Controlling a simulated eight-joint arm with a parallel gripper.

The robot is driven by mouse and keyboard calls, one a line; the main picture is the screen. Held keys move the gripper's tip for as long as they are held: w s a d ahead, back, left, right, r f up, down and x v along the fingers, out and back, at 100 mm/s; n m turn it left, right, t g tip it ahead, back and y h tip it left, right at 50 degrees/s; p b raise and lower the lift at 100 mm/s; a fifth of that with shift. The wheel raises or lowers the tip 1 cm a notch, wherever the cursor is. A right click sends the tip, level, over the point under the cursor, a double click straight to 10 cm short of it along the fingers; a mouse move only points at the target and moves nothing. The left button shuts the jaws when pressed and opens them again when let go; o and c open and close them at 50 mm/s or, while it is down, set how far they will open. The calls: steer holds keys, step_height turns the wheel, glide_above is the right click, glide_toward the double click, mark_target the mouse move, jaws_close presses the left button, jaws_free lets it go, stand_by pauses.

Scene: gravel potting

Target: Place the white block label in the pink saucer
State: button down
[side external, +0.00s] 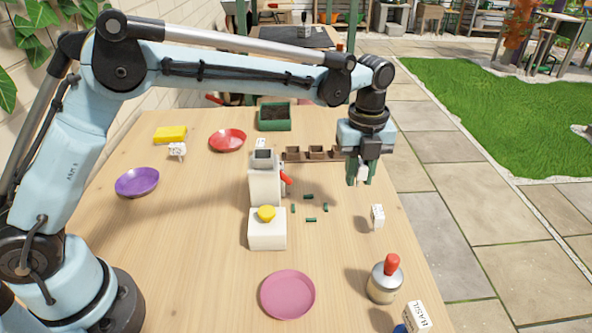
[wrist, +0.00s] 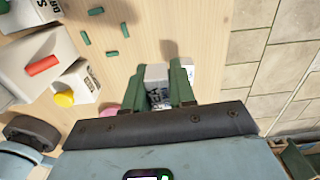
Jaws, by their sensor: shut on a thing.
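My gripper (side external: 360,181) is above the right side of the wooden table, fingers pointing down. It is shut on a white block label (side external: 363,173), which is partly hidden by the green fingers. In the wrist view the white block label (wrist: 157,72) sits between the fingers, with dark print on it. The pink saucer (side external: 288,295) lies empty at the table's near side, to the lower left of my gripper and apart from it. In the wrist view only a sliver of the saucer (wrist: 109,109) shows, the rest hidden by my gripper.
Another white block (side external: 377,216) stands to the right and another (side external: 177,150) at left. A white dispenser (side external: 264,185), a yellow-button box (side external: 267,232), several green pieces (side external: 310,220) and a red-topped bottle (side external: 385,280) surround the middle. Purple (side external: 137,182) and red (side external: 227,140) saucers lie farther off.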

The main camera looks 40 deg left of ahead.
steer(key=s+d+r+m, duration=0.1)
steer(key=s+d+r, duration=0.2)
steer(key=s+d, duration=0.35)
steer(key=s+m, duration=0.8)
steer(key=s, duration=1.9)
glide_above(288, 297)
step_height(288, 297, down, 7)
steer(key=shift+w+f, duration=0.1)
steer(key=shift+f, duration=1.95)
steer(key=shift+f, duration=0.15)
steer(key=c, duration=0.9)
jaws_free()
steer(key=shift+c, duration=0.2)
